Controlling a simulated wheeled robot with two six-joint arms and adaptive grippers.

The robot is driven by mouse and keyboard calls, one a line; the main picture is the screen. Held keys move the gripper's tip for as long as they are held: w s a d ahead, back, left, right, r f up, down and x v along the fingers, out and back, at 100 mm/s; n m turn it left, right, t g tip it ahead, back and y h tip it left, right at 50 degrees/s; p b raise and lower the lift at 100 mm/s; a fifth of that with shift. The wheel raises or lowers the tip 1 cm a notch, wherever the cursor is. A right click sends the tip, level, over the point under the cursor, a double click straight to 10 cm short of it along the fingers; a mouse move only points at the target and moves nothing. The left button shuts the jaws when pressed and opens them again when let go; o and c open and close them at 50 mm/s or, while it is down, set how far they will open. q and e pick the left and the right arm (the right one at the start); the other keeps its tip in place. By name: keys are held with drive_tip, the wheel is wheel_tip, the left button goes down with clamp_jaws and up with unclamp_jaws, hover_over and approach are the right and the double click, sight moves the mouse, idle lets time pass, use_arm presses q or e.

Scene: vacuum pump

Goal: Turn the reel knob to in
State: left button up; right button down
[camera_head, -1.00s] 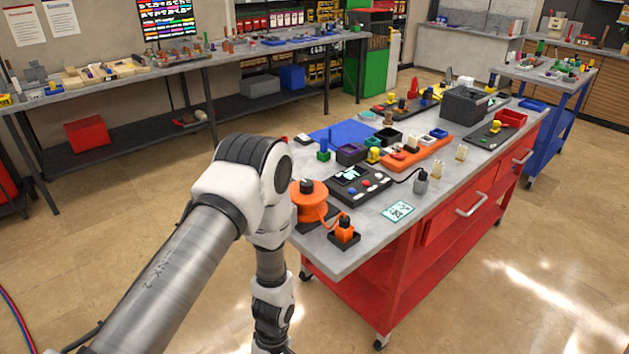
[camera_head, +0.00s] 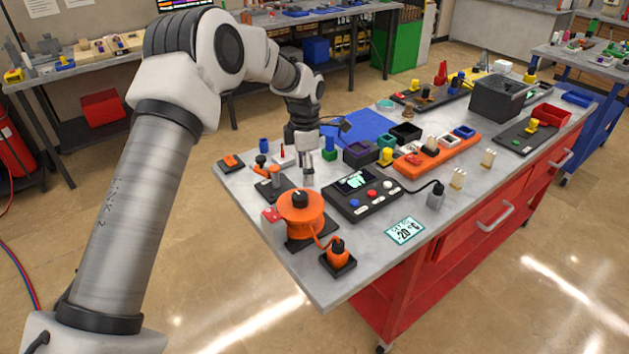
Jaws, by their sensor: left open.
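The orange reel (camera_head: 308,218) sits on a dark base near the left front corner of the grey-topped bench. Its black knob (camera_head: 300,197) stands on top; I cannot tell its setting. An orange hose runs from the reel to an orange plug (camera_head: 337,251) on a small black base. My left gripper (camera_head: 308,172) points down over the bench, beyond the reel and apart from the knob. It is open, with nothing seen between its fingers. My right gripper is not in view.
A black control box (camera_head: 362,195) with colored buttons stands right of the reel. A black-and-orange fixture (camera_head: 269,184) is just behind the reel. Small blocks and bins crowd the bench's middle. A "20 °C" card (camera_head: 405,231) lies near the front edge. The front left corner is fairly clear.

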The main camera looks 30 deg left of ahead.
sight(300, 195)
use_arm(q)
drive_tip(key=s+f, duration=0.1)
drive_tip(key=s+p, duration=0.1)
drive_tip(key=s, duration=0.1)
drive_tip(key=s+f, duration=0.1)
drive_tip(key=shift+s+f, duration=0.25)
drive_tip(key=shift+f, duration=0.1)
drive_tip(key=w+f, duration=0.2)
drive_tip(key=f, duration=0.1)
drive_tip(key=shift+w+f, duration=0.15)
drive_tip(key=shift+w, duration=0.1)
drive_tip(key=shift+s+r, duration=0.25)
drive_tip(key=shift+s, duration=0.05)
drive_tip(key=shift+c, duration=1.3)
drive_tip(key=shift+s+r, duration=0.2)
drive_tip(key=shift+s, duration=0.05)
drive_tip(key=c, duration=0.6)
drive_tip(key=shift+c, duration=1.4)
drive_tip(key=shift+f, duration=0.15)
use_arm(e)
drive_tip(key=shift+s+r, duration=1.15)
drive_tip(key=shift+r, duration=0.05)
